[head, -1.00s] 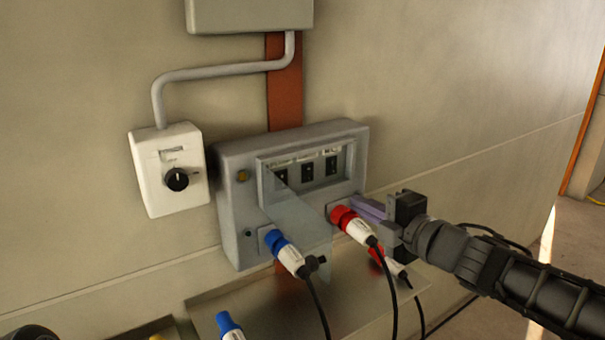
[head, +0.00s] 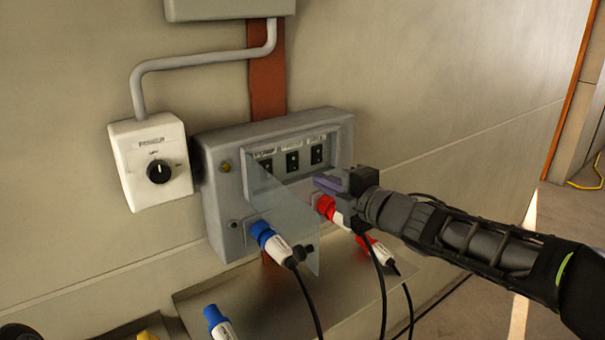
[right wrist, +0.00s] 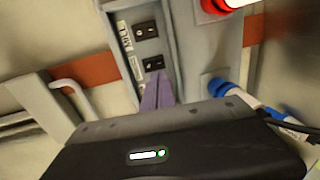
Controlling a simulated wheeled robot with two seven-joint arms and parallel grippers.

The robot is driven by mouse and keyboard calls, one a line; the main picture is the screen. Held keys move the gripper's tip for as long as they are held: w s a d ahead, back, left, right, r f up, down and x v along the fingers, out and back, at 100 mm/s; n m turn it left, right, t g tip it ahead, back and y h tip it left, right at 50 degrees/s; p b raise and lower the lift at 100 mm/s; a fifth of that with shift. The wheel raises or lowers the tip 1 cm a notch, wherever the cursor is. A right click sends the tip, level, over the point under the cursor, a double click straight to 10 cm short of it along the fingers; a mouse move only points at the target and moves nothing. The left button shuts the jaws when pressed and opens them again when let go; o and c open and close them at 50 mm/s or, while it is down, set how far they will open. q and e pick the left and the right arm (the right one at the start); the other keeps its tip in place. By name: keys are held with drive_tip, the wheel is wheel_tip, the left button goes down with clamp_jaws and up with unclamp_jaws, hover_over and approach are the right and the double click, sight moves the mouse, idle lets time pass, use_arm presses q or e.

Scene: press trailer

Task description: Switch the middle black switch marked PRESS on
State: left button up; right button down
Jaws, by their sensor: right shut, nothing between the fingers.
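The grey switch box (head: 225,200) on the wall has three black switches in a recessed panel. The middle black switch (head: 292,160) shows in the head view; its label is too small to read. A clear cover (head: 290,225) hangs open below the panel. My right gripper (head: 318,182) is shut and empty, its purple fingers in front of the panel's lower right edge, below the right switch. In the right wrist view the fingers (right wrist: 155,95) point at the panel, close to two visible black switches; I cannot tell whether they touch. My left gripper is not in view.
A blue plug (head: 270,240) and a red plug (head: 327,207) with black cables sit at the box's lower front, close to my right gripper. A white box with a black knob (head: 150,165) is on the wall to the left. A metal ledge (head: 345,300) lies below.

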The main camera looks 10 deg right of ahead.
sight(294, 168)
drive_tip(key=p+x, duration=0.1)
drive_tip(key=x, duration=0.6)
drive_tip(key=shift+w+a, duration=0.1)
drive_tip(key=shift+w, duration=0.25)
drive_tip(key=shift+f+b, duration=0.2)
drive_tip(key=shift+b, duration=0.25)
drive_tip(key=t+b, duration=0.1)
drive_tip(key=b, duration=0.4)
drive_tip(key=shift+w, duration=0.15)
drive_tip(key=shift+r, duration=0.15)
drive_tip(key=shift+a, duration=0.1)
